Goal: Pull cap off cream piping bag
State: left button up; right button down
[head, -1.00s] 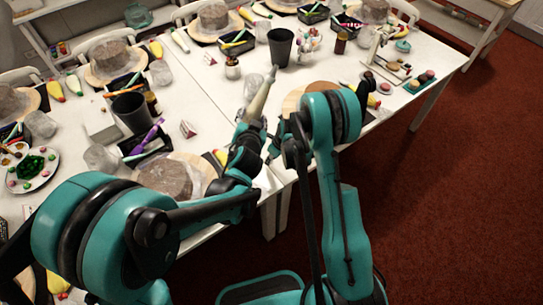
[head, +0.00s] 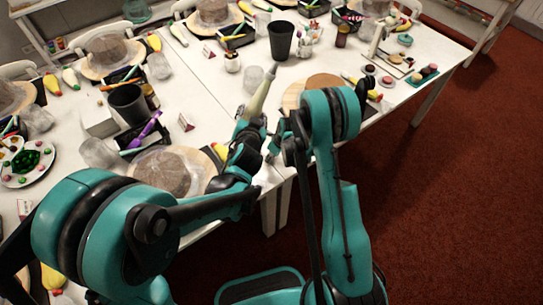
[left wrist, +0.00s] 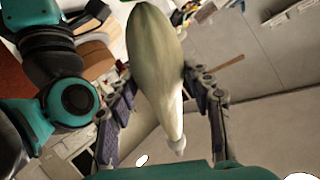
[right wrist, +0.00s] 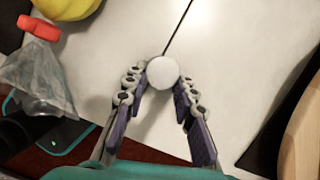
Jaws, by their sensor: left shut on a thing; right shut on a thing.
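My right gripper (head: 279,137) is close to the right of the left one. In the right wrist view its fingertips are closed on a small round white piece (right wrist: 162,73), which looks like the cap. No piping bag touches that piece in that view.
A round wooden board (head: 293,97) lies just behind my right gripper. A dark cup (head: 281,40) and a clear cup (head: 253,78) stand beyond the bag. In the right wrist view, a clear red-capped container (right wrist: 40,80) is at left.

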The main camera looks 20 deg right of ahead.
pick_arm(q)
jog(key=shift+f, duration=0.2)
pick_arm(e)
jog(key=shift+f, duration=0.15)
jog(key=c, duration=1.2)
grip_release()
jog(key=shift+o, duration=0.2)
pick_arm(q)
jog(key=shift+r+p, duration=1.15)
jog(key=shift+r, duration=0.2)
pick_arm(e)
jog(key=shift+r, duration=3)
pick_arm(q)
jog(key=shift+c, duration=0.2)
